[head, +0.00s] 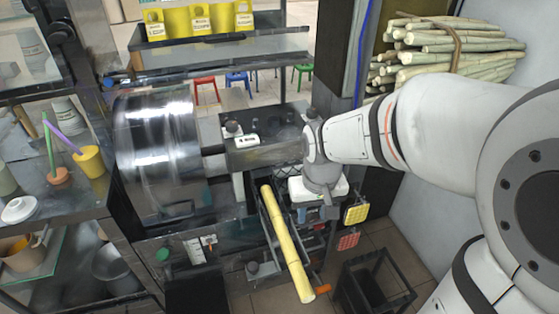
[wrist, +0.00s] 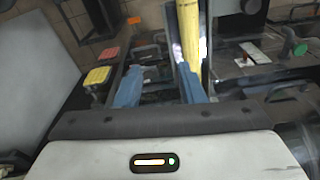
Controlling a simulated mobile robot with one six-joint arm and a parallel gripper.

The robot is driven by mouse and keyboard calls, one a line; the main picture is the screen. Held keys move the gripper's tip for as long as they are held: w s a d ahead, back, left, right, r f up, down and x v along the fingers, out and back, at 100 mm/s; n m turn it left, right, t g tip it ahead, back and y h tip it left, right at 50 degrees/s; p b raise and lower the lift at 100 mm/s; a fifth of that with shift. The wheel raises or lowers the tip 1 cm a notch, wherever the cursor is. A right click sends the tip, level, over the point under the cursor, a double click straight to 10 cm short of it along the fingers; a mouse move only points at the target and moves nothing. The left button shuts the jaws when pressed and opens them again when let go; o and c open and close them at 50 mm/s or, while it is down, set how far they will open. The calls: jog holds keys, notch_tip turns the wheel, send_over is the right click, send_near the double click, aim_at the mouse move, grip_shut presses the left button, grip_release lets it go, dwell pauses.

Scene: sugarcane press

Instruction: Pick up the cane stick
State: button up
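The cane stick (head: 285,240) is a pale yellow, jointed stick lying at a slant on a dark narrow rack below the press, its near end over the floor. In the wrist view the cane stick (wrist: 190,32) runs down from the top edge to the right finger, which hides its lower part. My gripper (head: 312,213) is just right of the stick's upper half. In the wrist view my gripper (wrist: 160,88) has its two blue fingers well apart, with no stick between them. I cannot tell whether the right finger touches the stick.
The shiny steel press drum (head: 158,155) stands left of my gripper. A bundle of canes (head: 450,45) lies at the upper right. Yellow (head: 355,214) and red (head: 348,240) pads sit right of the rack. A black open bin (head: 375,285) stands on the floor.

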jog(key=n+g+p, duration=0.1)
jog(key=p, duration=0.1)
send_over(283, 230)
jog(key=f, duration=0.4)
jog(key=shift+d, duration=0.25)
jog(key=shift+w+a+f, duration=0.15)
jog(key=shift+a+f, duration=0.05)
jog(key=f, duration=0.7)
jog(key=shift+s+f+p, duration=0.25)
jog(key=shift+f+p, duration=0.1)
jog(key=shift+f, duration=0.05)
grip_shut()
